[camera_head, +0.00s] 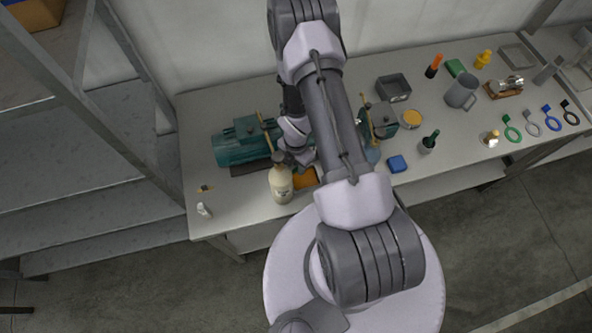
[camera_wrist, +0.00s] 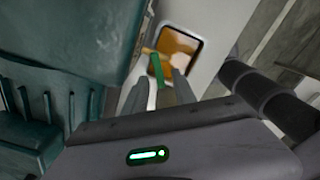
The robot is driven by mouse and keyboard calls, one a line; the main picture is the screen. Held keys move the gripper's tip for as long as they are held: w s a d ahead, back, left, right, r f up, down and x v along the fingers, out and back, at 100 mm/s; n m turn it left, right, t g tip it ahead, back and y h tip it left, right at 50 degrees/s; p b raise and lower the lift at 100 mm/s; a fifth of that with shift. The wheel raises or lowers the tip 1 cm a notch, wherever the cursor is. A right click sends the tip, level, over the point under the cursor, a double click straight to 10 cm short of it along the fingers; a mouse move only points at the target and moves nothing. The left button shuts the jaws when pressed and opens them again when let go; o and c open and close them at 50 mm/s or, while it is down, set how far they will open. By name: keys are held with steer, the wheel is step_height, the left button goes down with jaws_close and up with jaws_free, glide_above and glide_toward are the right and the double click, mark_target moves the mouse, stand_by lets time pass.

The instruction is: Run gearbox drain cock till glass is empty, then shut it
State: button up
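The green motor and gearbox unit (camera_head: 238,146) stands on the left part of the bench; its green housing fills the left of the wrist view (camera_wrist: 70,45). My gripper (camera_head: 290,158) is low beside the unit's right end. In the wrist view my gripper (camera_wrist: 156,88) has its two fingers apart, with a narrow green lever (camera_wrist: 157,70) in the gap between them. The lever looks like the drain cock's handle; I cannot tell whether either finger touches it. A shallow pan with orange-brown liquid (camera_wrist: 180,48) lies below, also in the head view (camera_head: 305,178). I cannot make out the glass or its level.
A cream bottle (camera_head: 281,186) stands close in front of my gripper. Several ring-ended tags lie at the far right. The bench's front left is mostly clear.

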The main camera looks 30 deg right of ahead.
steer(key=shift+f, duration=0.15)
steer(key=shift+c, duration=0.2)
jaws_close()
steer(key=shift+p, duration=0.35)
steer(key=m+p, duration=0.2)
steer(key=p, duration=0.1)
steer(key=w+m+p, duration=0.1)
steer(key=m+p, duration=0.1)
steer(key=p, duration=0.1)
steer(key=m+p, duration=0.2)
steer(key=p, duration=0.1)
steer(key=shift+w+m, duration=0.4)
steer(key=shift+p, duration=0.3)
